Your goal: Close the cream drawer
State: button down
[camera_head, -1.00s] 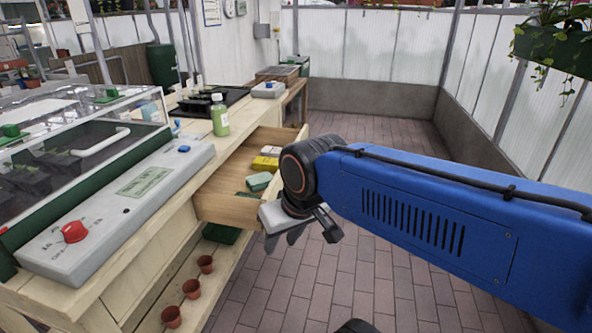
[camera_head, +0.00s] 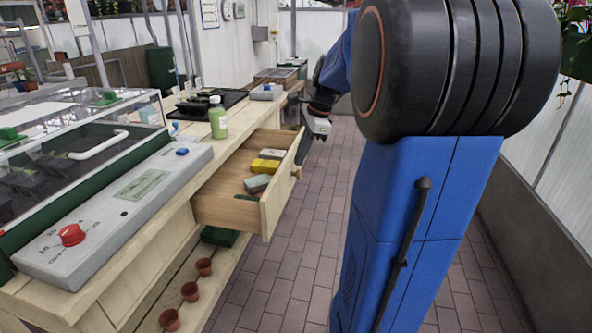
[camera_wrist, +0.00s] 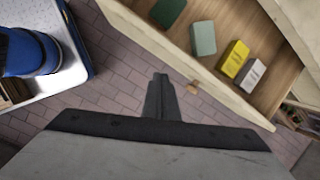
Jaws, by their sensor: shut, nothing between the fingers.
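The cream drawer (camera_head: 283,193) stands pulled out of the pale wooden bench, with several small boxes inside. Its front has a small wooden knob (camera_head: 297,173). My gripper (camera_head: 305,150) is shut and empty, near the far end of the drawer front, on its outer side. In the wrist view my gripper's fingers (camera_wrist: 160,88) point toward the outside of the drawer front (camera_wrist: 200,72). The knob (camera_wrist: 192,87) shows just right of the fingertips. A small gap seems to lie between them.
A green bottle (camera_head: 218,118) and a grey control box with a red knob (camera_head: 72,235) stand on the bench. Several small terracotta pots (camera_head: 190,291) sit on the lower shelf. Brick floor (camera_head: 290,265) in front of the drawer is clear.

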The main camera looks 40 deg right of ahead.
jog(key=w+d+f+m, duration=0.15)
jog(key=d+m, duration=0.35)
jog(key=d, duration=0.5)
jog(key=w+a+f, duration=0.5)
jog(key=w+f, duration=0.2)
jog(key=f, duration=0.1)
jog(key=shift+f+y, duration=0.4)
jog(key=shift+a, duration=0.1)
jog(key=w+a, duration=0.3)
jog(key=w, duration=0.1)
jog(key=w+a, duration=0.4)
jog(key=w, duration=0.1)
jog(key=w+a, duration=0.4)
jog(key=w, duration=0.1)
jog(key=shift+w+a, duration=0.15)
jog(key=shift+w, duration=0.1)
